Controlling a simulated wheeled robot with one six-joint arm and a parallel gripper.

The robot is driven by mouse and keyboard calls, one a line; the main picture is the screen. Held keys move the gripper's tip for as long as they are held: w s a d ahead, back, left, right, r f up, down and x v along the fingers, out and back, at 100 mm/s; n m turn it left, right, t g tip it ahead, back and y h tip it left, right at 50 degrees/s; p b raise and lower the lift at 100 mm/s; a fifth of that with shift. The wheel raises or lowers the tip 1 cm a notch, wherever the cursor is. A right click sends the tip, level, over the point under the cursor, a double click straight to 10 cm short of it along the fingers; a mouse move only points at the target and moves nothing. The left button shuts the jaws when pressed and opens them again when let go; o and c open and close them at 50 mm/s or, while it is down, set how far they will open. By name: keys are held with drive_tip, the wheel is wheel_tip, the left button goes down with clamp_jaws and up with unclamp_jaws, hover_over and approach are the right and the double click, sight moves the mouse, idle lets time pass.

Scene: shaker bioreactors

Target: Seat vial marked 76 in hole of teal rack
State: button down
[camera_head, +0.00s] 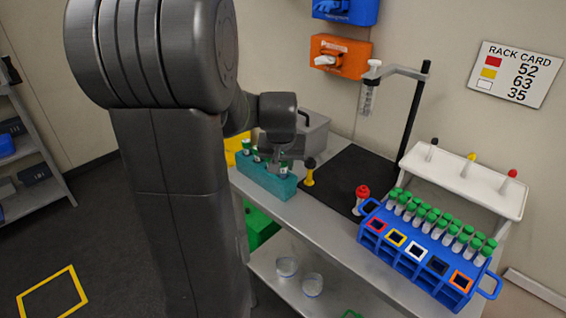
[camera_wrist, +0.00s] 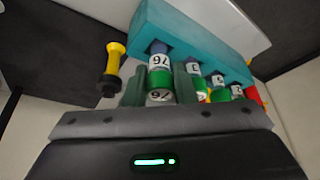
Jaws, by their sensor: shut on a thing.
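The teal rack (camera_head: 262,180) stands on the left end of the bench; it also shows in the wrist view (camera_wrist: 190,25). My gripper (camera_head: 284,160) is over the rack's right end. In the wrist view my gripper (camera_wrist: 160,88) is shut on the vial marked 76 (camera_wrist: 159,60), which has a green cap and a white label. The vial's far end meets the rack in that view; I cannot tell how deep it sits. Other green-capped vials (camera_wrist: 195,72) stand in the rack beside it, their labels partly readable.
A yellow-and-black tool (camera_head: 310,172) stands close right of the rack. A blue rack (camera_head: 420,262) holds many green-capped vials. A black mat (camera_head: 340,180), a red-capped item (camera_head: 361,198) and a stand (camera_head: 413,110) are to the right. A grey box (camera_head: 305,130) is behind.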

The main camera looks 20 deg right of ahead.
drive_tip(key=shift+f+b, duration=0.5)
drive_tip(key=shift+f, duration=0.1)
idle(0.3)
drive_tip(key=c, duration=1.1)
unclamp_jaws()
drive_tip(key=shift+r, duration=0.1)
drive_tip(key=v, duration=1.3)
drive_tip(key=shift+s+a+r, duration=0.1)
drive_tip(key=shift+s+r, duration=0.05)
drive_tip(key=shift+r, duration=0.15)
drive_tip(key=x, duration=1.4)
drive_tip(key=shift+r, duration=0.3)
